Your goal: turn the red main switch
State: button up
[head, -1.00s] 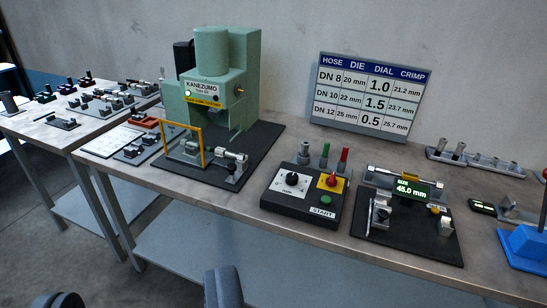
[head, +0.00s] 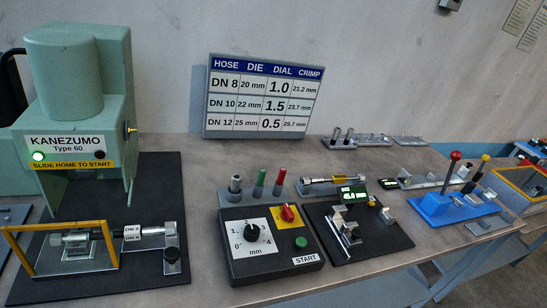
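The red main switch (head: 287,213) is a small red knob on a yellow plate. It sits at the upper right of a black control box (head: 275,262) near the middle of the bench. A black dial knob (head: 252,232) on a white scale is to its left. A green button (head: 301,243) with a START label is below it. The red knob looks tilted on its plate; its exact setting is too small to read. My gripper is not in view, and nothing touches the switch.
A green KANEZUMO press (head: 85,110) with a yellow frame stands at the left. Upright green and red pieces stand behind the box. A measuring stand (head: 345,235) with a lit display is close on its right. A blue base (head: 455,208) with levers is farther right.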

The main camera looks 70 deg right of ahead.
aim_at(286, 214)
jog(key=z, duration=0.6)
jog(key=i, duration=1)
jog(key=z, duration=0.8)
